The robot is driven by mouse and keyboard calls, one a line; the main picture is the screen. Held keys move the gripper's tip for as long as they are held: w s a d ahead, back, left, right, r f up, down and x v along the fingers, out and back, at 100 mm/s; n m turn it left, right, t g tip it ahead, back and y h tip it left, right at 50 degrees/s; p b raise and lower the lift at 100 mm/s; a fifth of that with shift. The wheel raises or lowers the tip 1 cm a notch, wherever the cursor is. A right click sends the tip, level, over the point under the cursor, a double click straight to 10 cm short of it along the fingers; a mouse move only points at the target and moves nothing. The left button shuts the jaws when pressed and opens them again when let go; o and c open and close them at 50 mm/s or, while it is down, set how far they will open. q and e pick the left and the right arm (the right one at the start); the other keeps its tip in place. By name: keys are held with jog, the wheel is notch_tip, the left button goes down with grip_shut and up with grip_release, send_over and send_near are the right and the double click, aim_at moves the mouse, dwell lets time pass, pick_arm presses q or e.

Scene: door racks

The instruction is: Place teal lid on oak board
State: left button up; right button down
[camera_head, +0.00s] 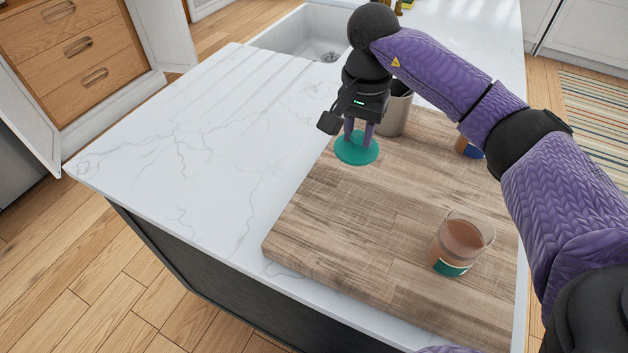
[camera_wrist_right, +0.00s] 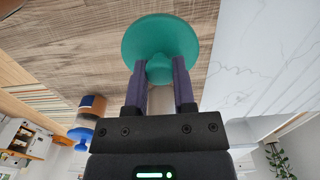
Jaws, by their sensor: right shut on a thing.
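The teal lid (camera_head: 352,153) is a round disc with a small knob. My right gripper (camera_head: 359,138) is shut on its knob and holds it from above. I cannot tell whether the lid touches the board. My left gripper is not in view.
A glass jar (camera_head: 460,243) with brown contents stands on the board's near right. A grey cup (camera_head: 394,115) stands behind the gripper. A blue and orange jar (camera_head: 467,148) is partly hidden by my right arm. The board's middle is clear. A sink (camera_head: 312,38) is at the back.

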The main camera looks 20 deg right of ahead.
jog(key=f, duration=0.7)
jog(key=shift+s+d+f+b, duration=0.3)
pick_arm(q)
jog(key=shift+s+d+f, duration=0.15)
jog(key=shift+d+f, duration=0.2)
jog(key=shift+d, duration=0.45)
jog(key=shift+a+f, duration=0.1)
pick_arm(e)
jog(key=shift+c, duration=2.2)
grip_release()
jog(key=shift+f, duration=0.1)
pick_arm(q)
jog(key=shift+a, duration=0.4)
pick_arm(e)
notch_tip(320, 180, up, 11)
jog(key=shift+r+p, duration=0.2)
jog(key=shift+p, duration=0.55)
jog(key=shift+r, duration=0.5)
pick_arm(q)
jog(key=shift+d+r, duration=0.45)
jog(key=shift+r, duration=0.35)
